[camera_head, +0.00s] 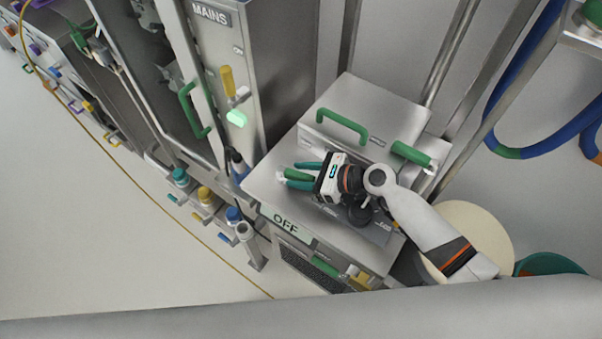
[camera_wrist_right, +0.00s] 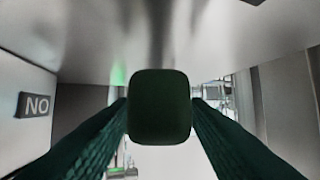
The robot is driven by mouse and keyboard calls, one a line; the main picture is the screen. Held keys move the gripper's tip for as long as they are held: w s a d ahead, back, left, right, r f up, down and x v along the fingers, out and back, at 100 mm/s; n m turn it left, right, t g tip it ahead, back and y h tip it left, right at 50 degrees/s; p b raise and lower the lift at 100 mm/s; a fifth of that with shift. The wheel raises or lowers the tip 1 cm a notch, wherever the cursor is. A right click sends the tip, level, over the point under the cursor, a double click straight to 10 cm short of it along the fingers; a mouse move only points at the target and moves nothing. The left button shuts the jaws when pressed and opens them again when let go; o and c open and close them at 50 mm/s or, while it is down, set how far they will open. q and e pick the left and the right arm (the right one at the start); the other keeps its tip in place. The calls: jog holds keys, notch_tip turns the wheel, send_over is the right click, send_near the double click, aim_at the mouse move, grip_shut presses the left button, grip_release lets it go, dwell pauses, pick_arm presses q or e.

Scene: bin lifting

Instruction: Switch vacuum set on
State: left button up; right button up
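The vacuum set is a steel cabinet (camera_head: 267,188) right of centre in the head view, with an OFF plate (camera_head: 285,222) on its front edge. My right gripper (camera_head: 295,175) is over its top, pointing left. Its teal fingers lie on either side of a green grip (camera_head: 296,174). In the right wrist view the dark green grip end (camera_wrist_right: 160,107) fills the space between the fingers; whether they press on it cannot be told. A plate reading NO (camera_wrist_right: 35,105) is at the left there, possibly ON upside down. My left gripper is not in view.
A tall cabinet marked MAINS (camera_head: 211,13) with a yellow lever (camera_head: 228,82) stands to the left. A raised steel box with a green handle (camera_head: 342,125) is behind the gripper. Blue hoses (camera_head: 530,85) hang at right.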

aim_at(302, 175)
notch_tip(302, 175, up, 10)
jog(key=shift+p, duration=0.5)
